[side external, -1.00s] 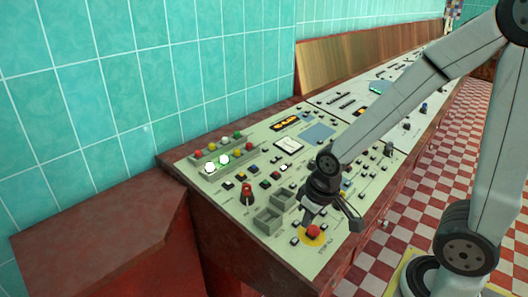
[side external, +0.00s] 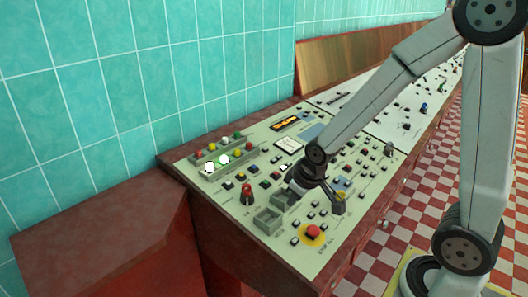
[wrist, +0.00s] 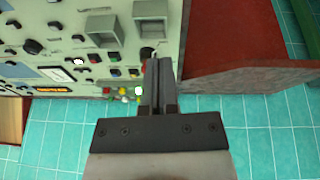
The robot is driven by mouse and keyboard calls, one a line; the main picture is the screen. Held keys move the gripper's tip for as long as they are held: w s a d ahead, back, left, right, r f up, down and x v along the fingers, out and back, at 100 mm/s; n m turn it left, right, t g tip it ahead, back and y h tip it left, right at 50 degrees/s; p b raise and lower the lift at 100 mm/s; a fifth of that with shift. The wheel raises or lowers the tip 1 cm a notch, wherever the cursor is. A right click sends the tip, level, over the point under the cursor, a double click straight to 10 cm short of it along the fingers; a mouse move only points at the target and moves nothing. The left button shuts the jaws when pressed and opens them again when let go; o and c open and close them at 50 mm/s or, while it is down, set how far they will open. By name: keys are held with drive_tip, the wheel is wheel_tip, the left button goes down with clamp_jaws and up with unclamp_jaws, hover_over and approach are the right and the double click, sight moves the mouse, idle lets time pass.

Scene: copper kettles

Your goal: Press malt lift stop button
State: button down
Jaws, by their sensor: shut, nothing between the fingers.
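The green-grey control panel (side external: 215,180) carries many small buttons, and their labels are too small to read. I cannot tell which is the malt lift stop. A red mushroom button (side external: 313,232) on a yellow disc sits at the near edge. A red-topped knob (side external: 246,193) stands to the left, and small red and dark buttons lie behind it.
Two open grey boxes (side external: 268,220) are raised from the panel near my gripper. A row of coloured lamps (side external: 222,145) lines the panel's left part. A dark red ledge (side external: 100,235) is on the left, beside a teal tiled wall (side external: 150,80).

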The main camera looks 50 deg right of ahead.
drive_tip(key=w+d+n+t+h, duration=0.1)
drive_tip(key=w+d+n+t, duration=0.15)
drive_tip(key=w+d, duration=0.75)
drive_tip(key=n+t+h, duration=0.2)
drive_tip(key=t, duration=0.2)
hover_over(276, 174)
drive_tip(key=s, duration=0.3)
drive_tip(key=shift+d+f, duration=0.2)
drive_tip(key=shift+f, duration=0.45)
drive_tip(key=shift+f, duration=0.15)
drive_tip(key=shift+w+f, duration=0.3)
drive_tip(key=shift+f, duration=1.1)
drive_tip(key=shift+w+f, duration=0.25)
drive_tip(key=shift+f, duration=1.1)
drive_tip(key=shift+w+f, duration=0.3)
drive_tip(key=shift+f, duration=1.1)
drive_tip(key=shift+w+f, duration=0.15)
drive_tip(key=shift+f, duration=0.65)
drive_tip(key=shift+r, duration=0.2)
drive_tip(key=shift+s+r, duration=0.2)
drive_tip(key=shift+r, duration=0.4)
drive_tip(key=shift+r, duration=0.1)
